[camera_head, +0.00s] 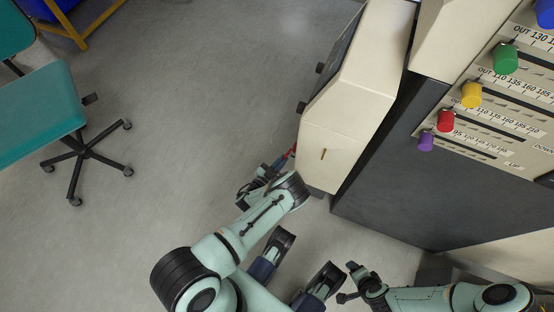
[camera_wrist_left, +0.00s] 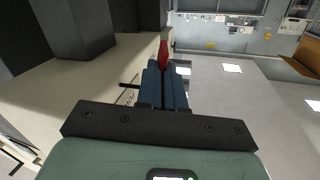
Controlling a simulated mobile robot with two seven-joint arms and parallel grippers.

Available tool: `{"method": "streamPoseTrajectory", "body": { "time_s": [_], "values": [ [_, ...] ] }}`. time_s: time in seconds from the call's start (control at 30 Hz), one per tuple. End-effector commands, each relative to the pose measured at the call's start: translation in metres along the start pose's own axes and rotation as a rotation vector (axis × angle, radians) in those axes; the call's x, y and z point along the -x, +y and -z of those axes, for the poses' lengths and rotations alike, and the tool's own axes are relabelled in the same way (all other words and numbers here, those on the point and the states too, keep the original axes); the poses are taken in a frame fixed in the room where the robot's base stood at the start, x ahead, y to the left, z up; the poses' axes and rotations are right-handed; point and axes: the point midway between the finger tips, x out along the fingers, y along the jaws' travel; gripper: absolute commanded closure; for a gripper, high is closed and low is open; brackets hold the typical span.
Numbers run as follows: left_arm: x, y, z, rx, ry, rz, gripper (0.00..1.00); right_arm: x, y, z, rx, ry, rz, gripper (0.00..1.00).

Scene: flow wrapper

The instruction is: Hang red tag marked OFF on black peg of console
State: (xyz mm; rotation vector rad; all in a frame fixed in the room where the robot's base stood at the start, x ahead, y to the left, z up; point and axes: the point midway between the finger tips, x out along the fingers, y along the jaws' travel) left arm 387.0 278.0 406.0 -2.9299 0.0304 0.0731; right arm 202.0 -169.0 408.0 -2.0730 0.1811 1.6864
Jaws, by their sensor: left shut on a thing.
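My left gripper (camera_head: 277,166) is shut on the red tag (camera_head: 290,152), low beside the near end of the cream console (camera_head: 345,115). Only a narrow red part of the tag shows, and its OFF marking cannot be read. In the left wrist view the red tag (camera_wrist_left: 163,54) sticks out past the closed fingers (camera_wrist_left: 165,75). Two small black pegs (camera_head: 301,107) stick out of the console's left side; a thin black rod (camera_wrist_left: 129,85) shows left of the fingers in the wrist view. My right gripper (camera_head: 347,282) is open and empty at the bottom.
A dark grey cabinet (camera_head: 400,190) stands right of the console, with a panel of coloured knobs (camera_head: 445,121) and scales above it. A teal swivel chair (camera_head: 45,110) stands at the left. The grey floor (camera_head: 190,90) between chair and console is clear.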

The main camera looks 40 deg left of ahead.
Motion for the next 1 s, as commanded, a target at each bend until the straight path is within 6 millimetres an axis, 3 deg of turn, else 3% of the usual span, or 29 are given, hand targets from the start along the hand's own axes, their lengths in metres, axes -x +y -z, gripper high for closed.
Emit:
{"method": "streamPoseTrajectory", "body": {
  "time_s": [0.5,1.0],
  "values": [
    [-0.007,0.027,0.003,0.001,0.000,0.001,1.00,-0.002,0.001,0.003,-0.001,0.010,-0.001,0.23],
    [-0.008,0.031,0.003,0.000,0.001,0.001,1.00,0.001,0.000,0.000,0.000,-0.001,0.000,0.23]
  ]
}}
